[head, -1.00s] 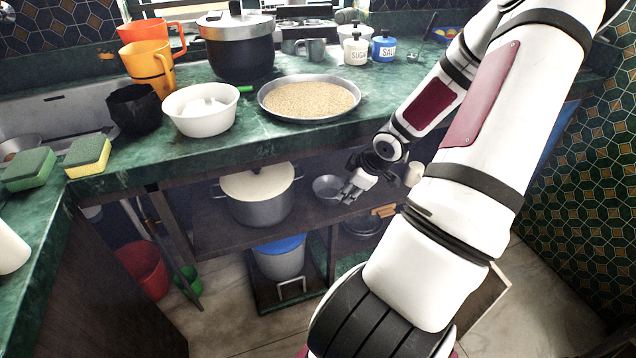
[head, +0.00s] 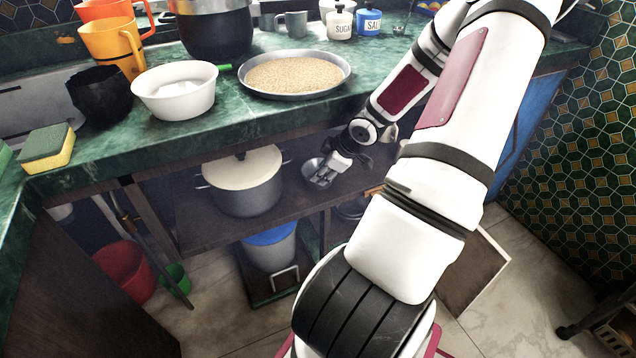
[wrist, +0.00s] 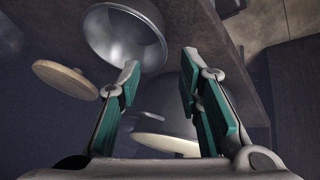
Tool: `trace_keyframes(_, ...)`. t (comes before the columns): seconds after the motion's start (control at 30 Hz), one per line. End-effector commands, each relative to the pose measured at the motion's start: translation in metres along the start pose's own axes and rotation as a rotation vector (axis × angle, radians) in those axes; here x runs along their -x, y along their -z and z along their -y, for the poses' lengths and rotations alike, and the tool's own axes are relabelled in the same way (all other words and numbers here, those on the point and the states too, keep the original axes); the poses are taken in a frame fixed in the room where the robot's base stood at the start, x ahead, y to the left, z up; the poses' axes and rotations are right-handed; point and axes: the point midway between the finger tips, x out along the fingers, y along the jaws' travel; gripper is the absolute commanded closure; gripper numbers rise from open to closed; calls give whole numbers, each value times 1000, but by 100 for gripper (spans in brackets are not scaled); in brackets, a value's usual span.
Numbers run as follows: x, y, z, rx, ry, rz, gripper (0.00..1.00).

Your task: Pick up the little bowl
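The little bowl (head: 311,169) is a small grey metal bowl on the shelf under the counter, right of the large pot. In the wrist view the bowl (wrist: 122,32) shows at the upper left, its shiny round inside facing the camera. My gripper (head: 325,179) is at the bowl's right side and hides part of it. In the wrist view my gripper (wrist: 160,72) is open with nothing between its fingers. The left fingertip overlaps the bowl's rim in the picture; I cannot tell whether it touches.
A grey pot with a cream lid (head: 243,168) stands left of the bowl; it also shows behind the fingers in the wrist view (wrist: 168,143). A round wooden piece (wrist: 65,78) is at the left there. The counter edge (head: 230,135) overhangs the shelf.

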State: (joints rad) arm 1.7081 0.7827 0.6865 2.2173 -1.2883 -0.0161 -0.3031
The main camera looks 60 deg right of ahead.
Motion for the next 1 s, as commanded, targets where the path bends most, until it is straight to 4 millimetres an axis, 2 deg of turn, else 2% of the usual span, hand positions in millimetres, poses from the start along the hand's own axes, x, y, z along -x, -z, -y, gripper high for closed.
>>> trace_keyframes(0.03, -9, -1, 1, 1, 0, -1, 67)
trace_keyframes(0.1, -14, -1, 0, 1, -1, -1, 67)
trace_keyframes(0.43, -26, -4, 0, -1, -1, 0, 67)
trace_keyframes(0.8, -65, -12, 1, 0, 0, 0, 67)
trace_keyframes(1.0, -68, -11, 0, 0, -1, 1, 67)
